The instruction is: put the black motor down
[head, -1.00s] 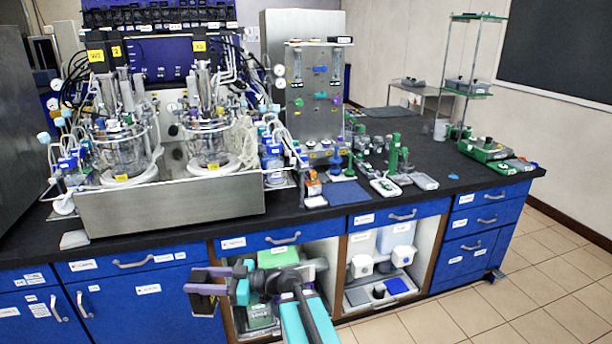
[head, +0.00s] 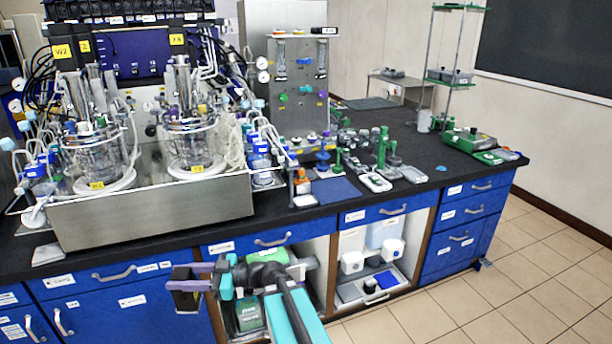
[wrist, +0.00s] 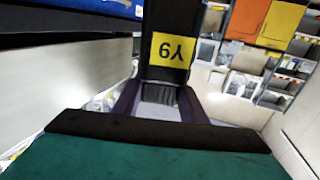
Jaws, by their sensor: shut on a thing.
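The black motor (wrist: 172,30) carries a yellow label and sits between the purple fingers of my gripper (wrist: 160,105) in the wrist view. In the head view my gripper (head: 192,286) is shut on the motor's dark body (head: 186,301), in front of the blue drawers and below the benchtop's edge. The motor is small there and partly covered by the fingers. It is clear of the bench, with nothing visible under it.
The black benchtop (head: 290,219) carries twin glass bioreactors in a steel housing (head: 150,215) at left. A dark blue mat (head: 336,190) lies bare near the front edge, with small bottles and green stands around it. A green device (head: 470,141) stands at right.

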